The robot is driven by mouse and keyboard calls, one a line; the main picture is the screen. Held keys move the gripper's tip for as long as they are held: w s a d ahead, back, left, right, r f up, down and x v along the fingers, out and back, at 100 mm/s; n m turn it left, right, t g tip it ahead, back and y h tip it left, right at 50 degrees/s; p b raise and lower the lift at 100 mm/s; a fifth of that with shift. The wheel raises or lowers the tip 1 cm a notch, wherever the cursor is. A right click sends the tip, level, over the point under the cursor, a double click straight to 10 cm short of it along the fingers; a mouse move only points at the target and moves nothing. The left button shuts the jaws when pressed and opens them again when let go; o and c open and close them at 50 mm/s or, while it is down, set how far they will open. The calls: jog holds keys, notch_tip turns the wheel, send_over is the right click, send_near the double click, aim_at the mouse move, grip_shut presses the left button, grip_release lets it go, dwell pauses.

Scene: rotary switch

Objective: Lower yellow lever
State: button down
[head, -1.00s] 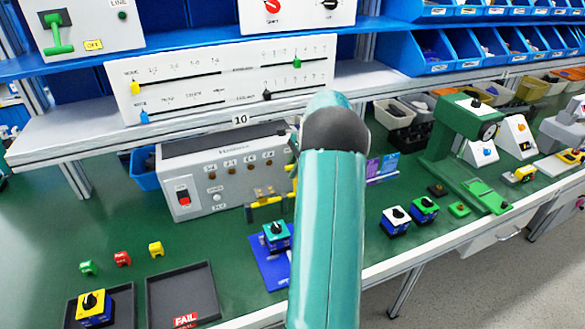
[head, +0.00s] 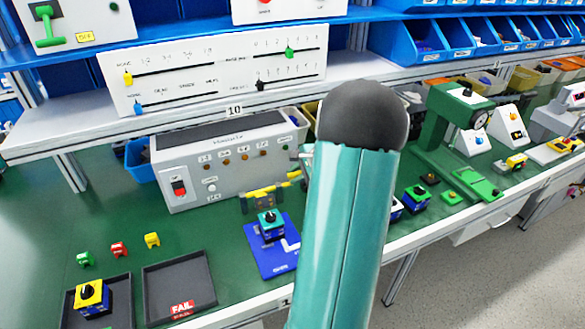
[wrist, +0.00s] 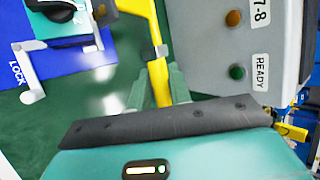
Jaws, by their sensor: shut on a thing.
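The yellow lever (wrist: 157,78) is a long yellow bar running down from the top of the wrist view, with a grey collar around it. My gripper (wrist: 158,88) has its two pale green fingers closed on the lever's lower part, one on each side. In the head view yellow bars (head: 268,193) show low in front of the grey tester box. My arm covers the area to their right, and my gripper is mostly hidden there.
The grey tester box (head: 222,165) stands just behind the bars; its panel fills the wrist view's right. A blue fixture plate (head: 272,258) with a switch and a white crank handle (wrist: 32,75) lies close by. A dark tray (head: 180,285) sits front left.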

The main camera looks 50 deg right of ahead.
jog(key=s+a+f, duration=0.1)
jog(key=s+f, duration=0.2)
jog(key=f, duration=0.1)
jog(key=shift+s+a+f, duration=0.3)
jog(key=shift+s+a, duration=0.05)
dwell(0.5)
jog(key=c, duration=1.3)
grip_release()
jog(key=shift+d+f, duration=0.1)
jog(key=shift+r, duration=0.2)
jog(key=v, duration=1.3)
jog(key=shift+r, duration=0.25)
